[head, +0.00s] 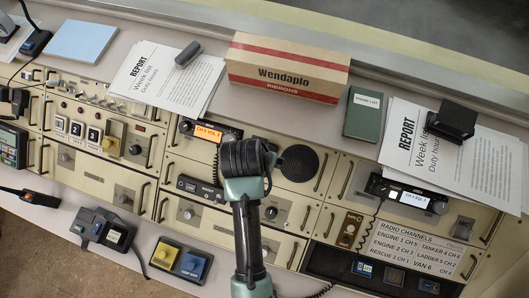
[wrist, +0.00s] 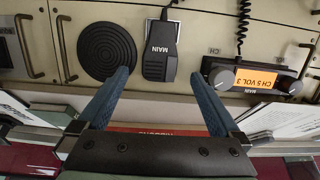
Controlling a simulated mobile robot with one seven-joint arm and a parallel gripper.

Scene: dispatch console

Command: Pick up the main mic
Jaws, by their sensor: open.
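The main mic (wrist: 160,52) is a dark hand mic with a ribbed, tapered body and a white MAIN label. In the wrist view it hangs against the cream console panel, its coiled cord running up from it. My gripper (wrist: 158,72) is open and empty, its two blue fingers pointing at the panel with the mic framed between their tips. I cannot tell whether the fingers reach around it.
Beside the mic are a round black speaker (wrist: 106,52) and the MAIN radio (wrist: 255,77) with an orange display. Metal handles stick out of the panels. A Wendaplo box (head: 287,70), papers (head: 150,75) and a green phone list (head: 363,113) lie on the ledge above.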

